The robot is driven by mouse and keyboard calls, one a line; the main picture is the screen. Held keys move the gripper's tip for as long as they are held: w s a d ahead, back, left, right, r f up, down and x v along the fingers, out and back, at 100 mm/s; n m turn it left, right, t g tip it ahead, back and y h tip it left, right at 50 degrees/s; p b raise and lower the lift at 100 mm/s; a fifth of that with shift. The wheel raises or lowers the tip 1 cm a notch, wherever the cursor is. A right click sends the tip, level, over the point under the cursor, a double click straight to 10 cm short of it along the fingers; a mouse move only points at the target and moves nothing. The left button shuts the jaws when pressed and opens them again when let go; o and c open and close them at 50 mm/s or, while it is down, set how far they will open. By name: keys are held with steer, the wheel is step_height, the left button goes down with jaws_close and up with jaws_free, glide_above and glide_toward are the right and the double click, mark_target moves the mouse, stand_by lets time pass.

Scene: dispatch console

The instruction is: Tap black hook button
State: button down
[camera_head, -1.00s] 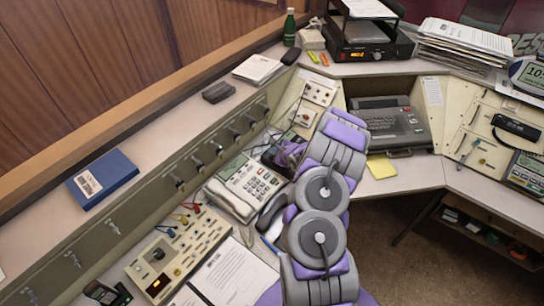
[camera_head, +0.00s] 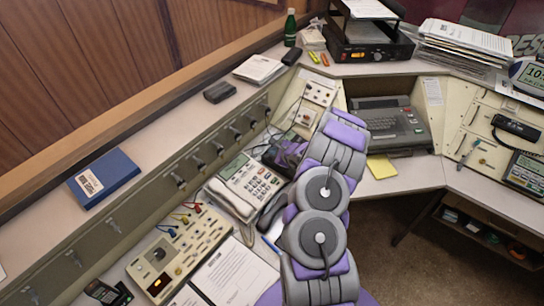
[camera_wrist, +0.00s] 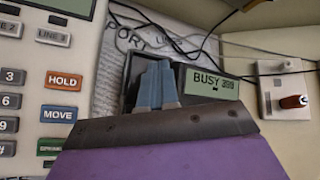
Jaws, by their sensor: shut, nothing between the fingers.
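My gripper (camera_wrist: 155,84) shows in the wrist view with its two blue-grey fingertips together and nothing between them. The fingertips are in front of a dark device (camera_wrist: 178,75) with a green display reading "BUSY", and they hide part of it. I cannot make out a separate black hook button; it may be behind the fingers. I cannot tell whether the fingertips touch the device. In the head view my purple gripper (camera_head: 290,153) is just right of the white desk phone (camera_head: 243,188), whose HOLD and MOVE keys show left in the wrist view.
A black handset (camera_head: 272,211) lies beside the phone. A panel with a red-tipped knob (camera_wrist: 292,101) stands right in the wrist view, with black cables above. A keyboard terminal (camera_head: 388,123) and yellow notes (camera_head: 381,167) are right of my arm.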

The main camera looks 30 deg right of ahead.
steer(key=shift+f, duration=0.2)
steer(key=shift+f+b, duration=0.2)
steer(key=shift+b, duration=0.15)
steer(key=shift+f+b, duration=0.3)
steer(key=shift+f, duration=0.1)
stand_by(0.8)
steer(key=shift+s+a+f, duration=0.15)
steer(key=shift+f, duration=0.25)
stand_by(0.6)
steer(key=shift+r, duration=0.1)
steer(key=shift+d+r, duration=0.2)
steer(key=shift+r, duration=0.65)
